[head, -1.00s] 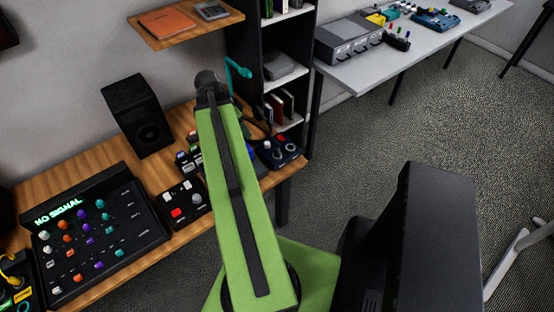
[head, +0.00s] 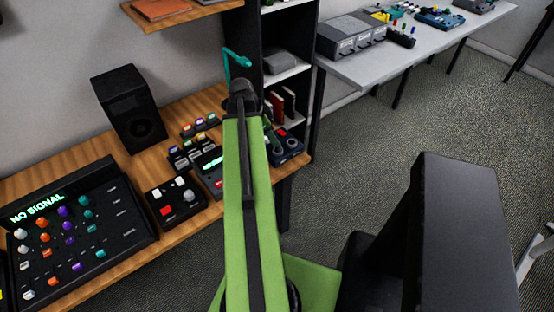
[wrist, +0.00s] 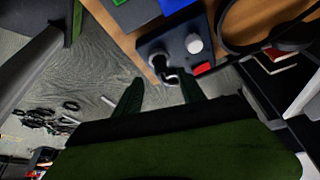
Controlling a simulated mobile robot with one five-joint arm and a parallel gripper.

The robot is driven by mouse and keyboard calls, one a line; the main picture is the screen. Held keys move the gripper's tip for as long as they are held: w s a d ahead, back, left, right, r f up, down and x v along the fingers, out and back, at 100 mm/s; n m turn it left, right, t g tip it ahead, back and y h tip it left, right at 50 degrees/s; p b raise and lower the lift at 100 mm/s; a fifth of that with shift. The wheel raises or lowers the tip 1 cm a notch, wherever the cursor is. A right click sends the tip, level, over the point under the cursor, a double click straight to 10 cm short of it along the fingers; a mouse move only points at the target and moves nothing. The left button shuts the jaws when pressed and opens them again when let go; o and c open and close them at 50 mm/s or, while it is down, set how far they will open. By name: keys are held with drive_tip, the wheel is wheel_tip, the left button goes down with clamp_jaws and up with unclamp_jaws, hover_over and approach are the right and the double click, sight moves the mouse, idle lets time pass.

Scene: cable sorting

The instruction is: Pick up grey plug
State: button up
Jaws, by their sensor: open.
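I cannot make out a grey plug for certain in either view. In the wrist view, dark tangled cables (wrist: 40,120) lie on the floor at the left, with a small pale piece (wrist: 108,101) near them, too small to identify. My gripper (wrist: 160,90) shows two dark green fingers, apart, with nothing visible between them. Its fingertips appear near the edge of a dark blue control box (wrist: 152,47) with a grey knob, a red button and dark round parts. In the head view, my arm hides the gripper.
The wooden desk (head: 75,162) carries a black speaker (head: 128,108), a large mixer panel (head: 75,235) and several small control boxes. A dark shelf unit (head: 284,95) stands behind. A light table (head: 440,50) with devices is at the upper right. Open carpet lies right of the desk.

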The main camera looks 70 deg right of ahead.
sight(278, 148)
drive_tip(key=b+x, duration=0.4)
drive_tip(key=x, duration=0.1)
drive_tip(key=shift+d+f+b, duration=0.15)
drive_tip(key=shift+f+b, duration=0.15)
drive_tip(key=shift+b, duration=0.05)
drive_tip(key=shift+r, duration=0.2)
clamp_jaws()
